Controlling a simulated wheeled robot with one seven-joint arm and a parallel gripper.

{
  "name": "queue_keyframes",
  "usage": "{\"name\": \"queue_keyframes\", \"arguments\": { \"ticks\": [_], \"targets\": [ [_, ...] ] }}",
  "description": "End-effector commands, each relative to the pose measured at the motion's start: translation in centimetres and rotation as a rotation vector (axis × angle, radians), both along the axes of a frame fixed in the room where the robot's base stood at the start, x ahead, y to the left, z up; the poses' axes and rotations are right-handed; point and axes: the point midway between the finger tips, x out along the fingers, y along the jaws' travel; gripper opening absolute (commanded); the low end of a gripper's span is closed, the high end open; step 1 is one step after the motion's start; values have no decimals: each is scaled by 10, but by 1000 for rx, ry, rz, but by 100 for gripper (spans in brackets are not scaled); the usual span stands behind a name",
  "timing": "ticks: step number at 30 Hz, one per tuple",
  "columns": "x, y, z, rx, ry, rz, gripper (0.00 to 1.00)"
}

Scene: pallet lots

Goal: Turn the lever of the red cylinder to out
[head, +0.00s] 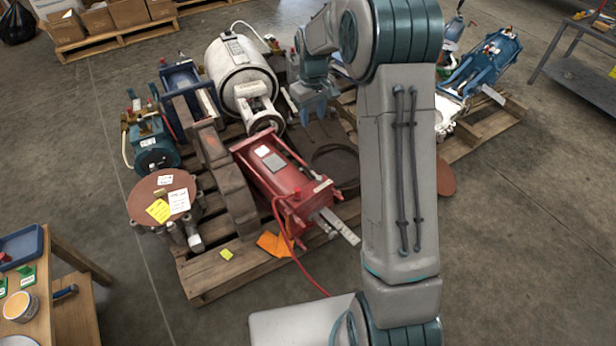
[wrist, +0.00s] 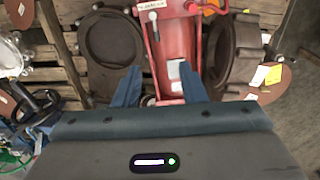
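The red cylinder (head: 275,185) lies on a wooden pallet in the middle of the head view, with pale plates on top and a metal rod end (head: 338,226) pointing to the lower right. In the wrist view the red cylinder (wrist: 177,42) runs up from between my fingers to the top edge. A small grey handle with a dark stem (wrist: 153,20), seemingly the lever, shows there beside a white label; its marked positions are unreadable. My gripper (head: 313,112) is open and empty above the pallet, beyond the cylinder. Its two fingers (wrist: 160,85) stand wide apart, apparently touching nothing.
A brown cast housing (head: 228,180) stands left of the cylinder, and a dark round ring (head: 338,165) lies to its right. A white tank (head: 240,75) is behind. A red hose (head: 290,250) trails over the front pallet edge. Open floor lies in front.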

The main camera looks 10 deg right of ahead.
Motion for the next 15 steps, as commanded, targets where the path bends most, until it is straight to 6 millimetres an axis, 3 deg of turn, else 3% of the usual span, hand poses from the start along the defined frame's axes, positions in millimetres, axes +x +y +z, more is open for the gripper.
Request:
{"name": "queue_keyframes", "arguments": {
  "ticks": [1, 6, 15],
  "targets": [
    [12, -1, -42, 6, 14, 13, 38],
    [36, -2, -101, 19, 33, 52, 38],
    [46, -3, -139, 25, 45, 71, 38]
  ]
}}
